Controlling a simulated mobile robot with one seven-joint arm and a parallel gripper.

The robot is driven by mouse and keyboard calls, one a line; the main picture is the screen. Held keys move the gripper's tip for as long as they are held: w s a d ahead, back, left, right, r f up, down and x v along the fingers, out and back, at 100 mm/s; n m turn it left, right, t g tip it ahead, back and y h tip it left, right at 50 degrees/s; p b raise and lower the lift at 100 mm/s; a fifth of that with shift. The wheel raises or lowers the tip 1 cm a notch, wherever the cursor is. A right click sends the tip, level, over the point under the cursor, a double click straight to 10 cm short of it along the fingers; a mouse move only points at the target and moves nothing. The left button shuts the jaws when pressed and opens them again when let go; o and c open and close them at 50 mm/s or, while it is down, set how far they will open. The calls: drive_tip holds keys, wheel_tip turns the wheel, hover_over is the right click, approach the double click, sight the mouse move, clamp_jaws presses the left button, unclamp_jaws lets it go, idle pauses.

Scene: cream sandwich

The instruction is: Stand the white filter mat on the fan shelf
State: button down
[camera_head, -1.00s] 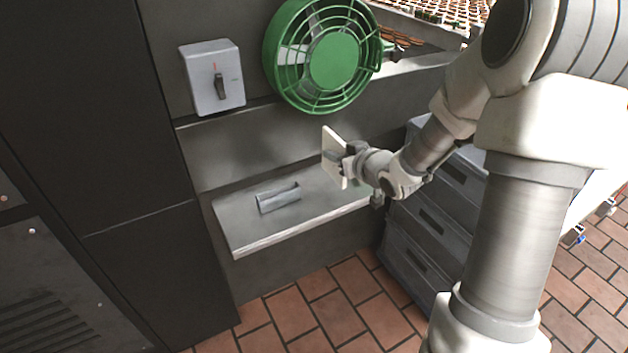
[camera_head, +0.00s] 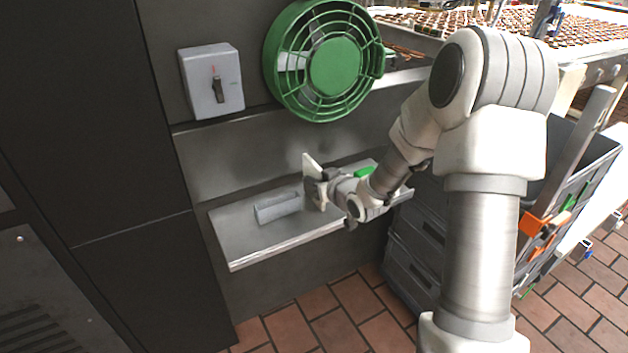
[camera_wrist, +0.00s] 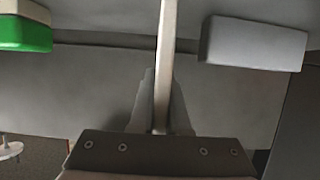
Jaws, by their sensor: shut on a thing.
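The white filter mat (camera_head: 309,168) is a thin, pale panel, held roughly on edge and a little tilted over the fan shelf (camera_head: 236,240). My gripper (camera_head: 318,188) is shut on it. In the wrist view the mat (camera_wrist: 168,55) shows edge-on as a narrow cream strip between my gripper's fingers (camera_wrist: 160,120). The fingers hide part of the mat in the head view. I cannot tell whether its lower edge touches the shelf. The shelf is a grey metal ledge below the green fan (camera_head: 325,62).
A grey block (camera_head: 278,207) lies on the shelf left of the mat; it also shows in the wrist view (camera_wrist: 253,43). A green-topped piece (camera_head: 365,172) is to the right, close to my wrist. A switch box (camera_head: 212,82) hangs on the wall. Grey drawers (camera_head: 415,235) stand at right.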

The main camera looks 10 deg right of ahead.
drive_tip(key=shift+f, duration=0.2)
drive_tip(key=c, duration=0.9)
unclamp_jaws()
drive_tip(key=shift+s+d+r, duration=0.1)
drive_tip(key=shift+s+r, duration=0.1)
drive_tip(key=shift+r, duration=0.2)
drive_tip(key=p+v, duration=0.3)
drive_tip(key=v, duration=0.8)
drive_tip(key=shift+s, duration=0.25)
drive_tip(key=shift+d, duration=0.1)
